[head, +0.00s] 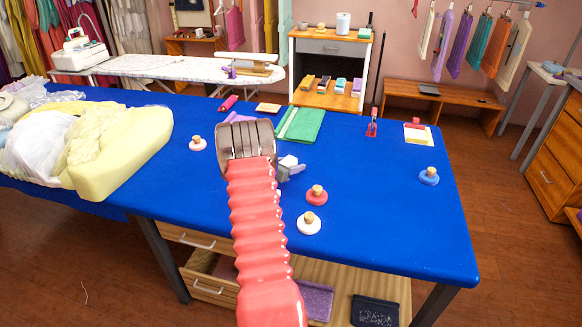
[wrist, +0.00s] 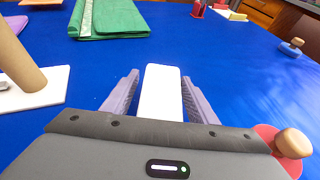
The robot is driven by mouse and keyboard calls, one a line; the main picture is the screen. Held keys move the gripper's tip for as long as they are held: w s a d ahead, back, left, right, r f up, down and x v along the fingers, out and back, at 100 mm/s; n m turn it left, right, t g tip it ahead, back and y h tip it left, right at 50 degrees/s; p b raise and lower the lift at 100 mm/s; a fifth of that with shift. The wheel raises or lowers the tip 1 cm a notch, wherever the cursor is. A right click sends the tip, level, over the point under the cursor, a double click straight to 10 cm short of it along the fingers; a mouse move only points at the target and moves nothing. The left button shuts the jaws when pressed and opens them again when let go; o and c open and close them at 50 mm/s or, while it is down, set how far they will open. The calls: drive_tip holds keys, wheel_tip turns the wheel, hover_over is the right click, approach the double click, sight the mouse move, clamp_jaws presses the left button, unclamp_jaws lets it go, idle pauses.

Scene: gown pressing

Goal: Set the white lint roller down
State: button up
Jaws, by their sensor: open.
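My gripper (wrist: 160,88) is open, with its two grey-purple fingers on either side of a white block-like piece (wrist: 163,95), which I take to be the white lint roller. There is a narrow gap at its left side; contact at the right is unclear. In the head view my gripper (head: 292,172) is partly hidden behind my arm, and the white piece (head: 288,161) shows at its fingers, over the blue table (head: 390,215). I cannot tell whether its underside touches the cloth.
A red disc with a wooden knob (head: 316,196) and a white one (head: 308,224) stand close to the right. A folded green cloth (head: 302,125) lies behind. A white base with a tan cylinder (wrist: 25,65) stands left in the wrist view. The table's right part is mostly clear.

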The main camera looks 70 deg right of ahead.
drive_tip(key=shift+r, duration=0.15)
drive_tip(key=shift+w+a+r, duration=0.1)
drive_tip(key=shift+a, duration=0.15)
drive_tip(key=v, duration=1.1)
drive_tip(key=shift+a, duration=0.25)
